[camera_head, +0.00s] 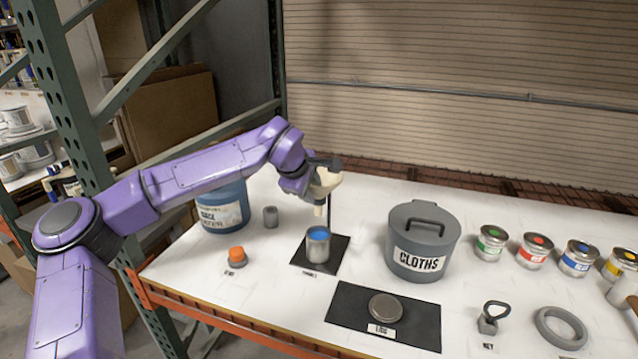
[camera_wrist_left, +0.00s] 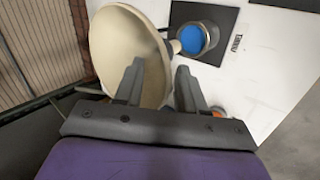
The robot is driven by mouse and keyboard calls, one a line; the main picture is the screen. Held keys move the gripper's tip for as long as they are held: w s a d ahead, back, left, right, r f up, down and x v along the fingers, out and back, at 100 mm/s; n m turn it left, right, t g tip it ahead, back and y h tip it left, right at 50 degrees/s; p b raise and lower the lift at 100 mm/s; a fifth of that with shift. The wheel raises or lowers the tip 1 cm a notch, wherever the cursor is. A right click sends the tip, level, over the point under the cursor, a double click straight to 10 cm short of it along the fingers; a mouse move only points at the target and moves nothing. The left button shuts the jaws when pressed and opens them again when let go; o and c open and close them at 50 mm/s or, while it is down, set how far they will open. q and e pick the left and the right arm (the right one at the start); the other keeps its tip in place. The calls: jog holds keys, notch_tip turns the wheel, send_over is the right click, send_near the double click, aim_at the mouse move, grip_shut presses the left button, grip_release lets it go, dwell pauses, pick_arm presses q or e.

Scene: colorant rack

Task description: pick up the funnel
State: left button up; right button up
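The cream funnel (camera_head: 325,184) sits high on a thin black stand (camera_head: 330,212), spout down, above an open can of blue paint (camera_head: 318,246). In the left wrist view, the funnel's wide bowl (camera_wrist_left: 125,45) fills the upper left. The left gripper's fingers (camera_wrist_left: 158,72) are apart, one overlapping the bowl and the other just beyond its edge. I cannot tell whether either finger touches it. The blue can also shows there (camera_wrist_left: 192,38). My right gripper is out of view.
A blue bucket (camera_head: 222,208) and small grey cup (camera_head: 270,217) stand left, an orange-topped piece (camera_head: 237,257) in front. A grey CLOTHS bin (camera_head: 422,245) stands right of the stand. A round lid (camera_head: 385,307) lies on a black mat. Several paint cans (camera_head: 535,252) stand far right.

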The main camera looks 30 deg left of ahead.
pick_arm(q)
grip_shut()
